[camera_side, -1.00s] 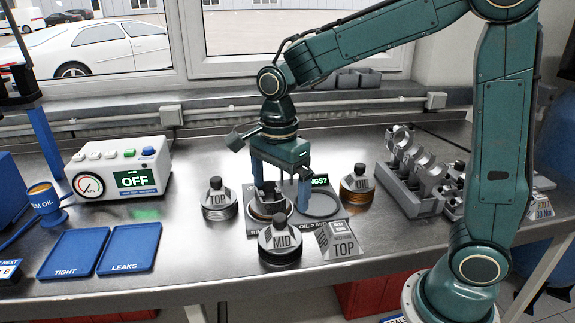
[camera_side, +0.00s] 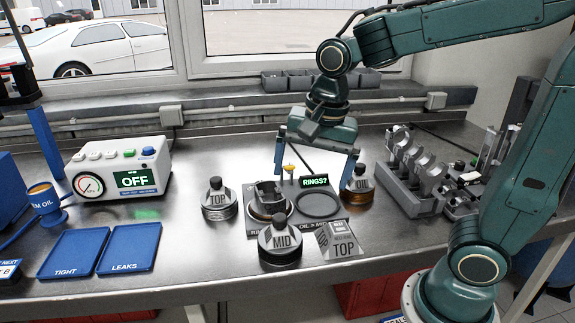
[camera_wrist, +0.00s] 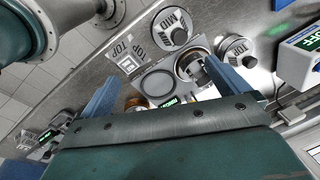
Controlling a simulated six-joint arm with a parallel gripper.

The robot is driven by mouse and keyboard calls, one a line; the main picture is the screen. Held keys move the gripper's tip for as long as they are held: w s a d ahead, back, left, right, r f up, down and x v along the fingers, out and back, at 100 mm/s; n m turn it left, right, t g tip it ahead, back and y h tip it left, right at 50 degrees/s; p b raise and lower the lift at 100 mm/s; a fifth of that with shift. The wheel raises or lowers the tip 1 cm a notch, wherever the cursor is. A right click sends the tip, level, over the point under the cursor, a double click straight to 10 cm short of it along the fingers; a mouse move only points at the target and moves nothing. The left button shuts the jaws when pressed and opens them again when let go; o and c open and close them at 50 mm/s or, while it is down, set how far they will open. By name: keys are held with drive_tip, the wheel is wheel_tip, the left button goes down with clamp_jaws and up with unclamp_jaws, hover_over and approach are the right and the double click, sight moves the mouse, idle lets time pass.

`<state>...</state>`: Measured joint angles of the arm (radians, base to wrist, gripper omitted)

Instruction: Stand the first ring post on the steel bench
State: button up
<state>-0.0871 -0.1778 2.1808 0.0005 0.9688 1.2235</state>
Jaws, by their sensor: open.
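Three labelled ring posts with black knobs stand upright on the steel bench (camera_side: 190,268): the TOP post (camera_side: 217,200) at left, the MID post (camera_side: 281,243) in front, and the OIL post (camera_side: 357,186) at right. The wrist view also shows the MID post (camera_wrist: 172,28) and the TOP post (camera_wrist: 235,50). My gripper (camera_side: 314,184) is open and empty, with its blue fingers spread above the back of the ring stand. In the side view its right finger partly overlaps the OIL post; I cannot tell whether they touch.
A piston (camera_side: 268,204) sits on the stand beside a flat dark ring (camera_side: 318,205), with a RINGS? sign (camera_side: 314,181) behind. Blue trays (camera_side: 129,249) and a tester (camera_side: 118,175) lie left, grey holders (camera_side: 412,180) right.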

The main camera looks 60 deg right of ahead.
drive_tip(key=s+d+r+n+t, duration=0.1)
drive_tip(key=s+n, duration=0.4)
drive_tip(key=n, duration=0.1)
drive_tip(key=s+d+r+n+t, duration=0.1)
drive_tip(key=s+n+t, duration=0.1)
drive_tip(key=s+n, duration=0.4)
drive_tip(key=shift+s+d+n+t, duration=0.25)
drive_tip(key=shift+n+t, duration=0.05)
drive_tip(key=shift+n, duration=0.2)
